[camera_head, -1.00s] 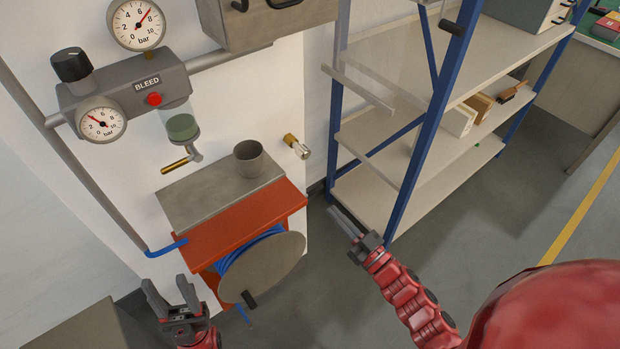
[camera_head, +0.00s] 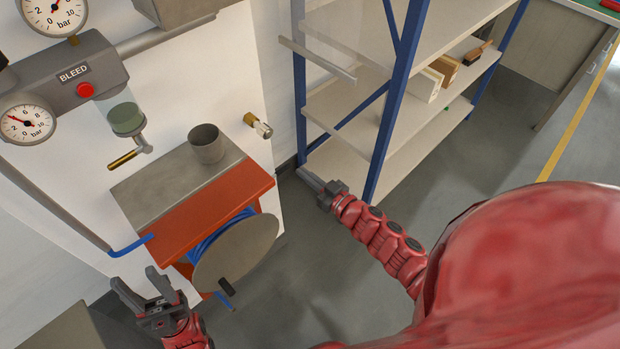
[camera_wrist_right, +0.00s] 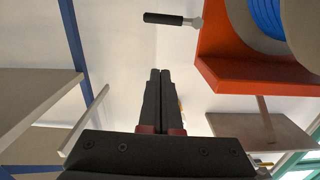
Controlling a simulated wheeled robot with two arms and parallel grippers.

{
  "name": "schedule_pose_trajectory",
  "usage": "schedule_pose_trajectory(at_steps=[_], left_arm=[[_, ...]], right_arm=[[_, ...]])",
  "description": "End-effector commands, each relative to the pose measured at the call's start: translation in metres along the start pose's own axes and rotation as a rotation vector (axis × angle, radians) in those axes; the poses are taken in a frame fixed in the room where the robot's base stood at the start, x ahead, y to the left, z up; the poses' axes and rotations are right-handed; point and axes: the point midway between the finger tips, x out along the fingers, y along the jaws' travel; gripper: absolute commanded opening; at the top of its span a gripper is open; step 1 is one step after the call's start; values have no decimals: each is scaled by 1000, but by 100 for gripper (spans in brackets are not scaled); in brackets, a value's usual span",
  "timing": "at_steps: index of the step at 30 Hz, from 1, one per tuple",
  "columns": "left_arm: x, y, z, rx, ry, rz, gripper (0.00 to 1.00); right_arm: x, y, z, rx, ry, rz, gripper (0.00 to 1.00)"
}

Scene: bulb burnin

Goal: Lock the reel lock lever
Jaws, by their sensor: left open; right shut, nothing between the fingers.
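The hose reel (camera_head: 236,250) has a grey disc, blue hose and an orange-red housing (camera_head: 215,200) under the wall panel. A black-gripped lever with a metal end (camera_wrist_right: 165,19) sticks out beside the housing in the right wrist view. It looks like the lock lever; I cannot make it out in the head view. A short black handle (camera_head: 227,287) sits at the disc's lower edge. My left gripper (camera_head: 136,279) is open, left of the reel. My right gripper (camera_head: 308,177) is shut and empty, right of the reel and apart from it; its fingers also show in the wrist view (camera_wrist_right: 160,75).
A blue-framed shelf rack (camera_head: 388,100) stands close beyond my right gripper. A grey cup (camera_head: 206,143) stands on the plate above the housing. A brass wall fitting (camera_head: 258,125) and the bleed unit with gauges (camera_head: 75,72) are on the panel. Floor is free to the right.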

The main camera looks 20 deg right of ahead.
Motion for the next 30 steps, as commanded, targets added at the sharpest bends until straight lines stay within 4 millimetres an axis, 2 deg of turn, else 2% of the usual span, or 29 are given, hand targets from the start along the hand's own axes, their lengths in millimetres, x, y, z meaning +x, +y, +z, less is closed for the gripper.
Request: schedule_pose_trajectory(at_steps=[3,8,12,18,30], left_arm=[[0,0,0,0,0,0,50],[0,0,0,0,0,0,50],[-4,0,1,0,0,0,50],[-5,0,1,0,0,0,50],[-4,0,1,0,0,0,50]], right_arm=[[29,-1,-2,-1,4,-3,0],[62,-1,-2,1,3,-2,0],[65,1,24,4,-4,5,0],[68,0,37,1,0,1,0],[68,0,39,1,-1,1,0]])
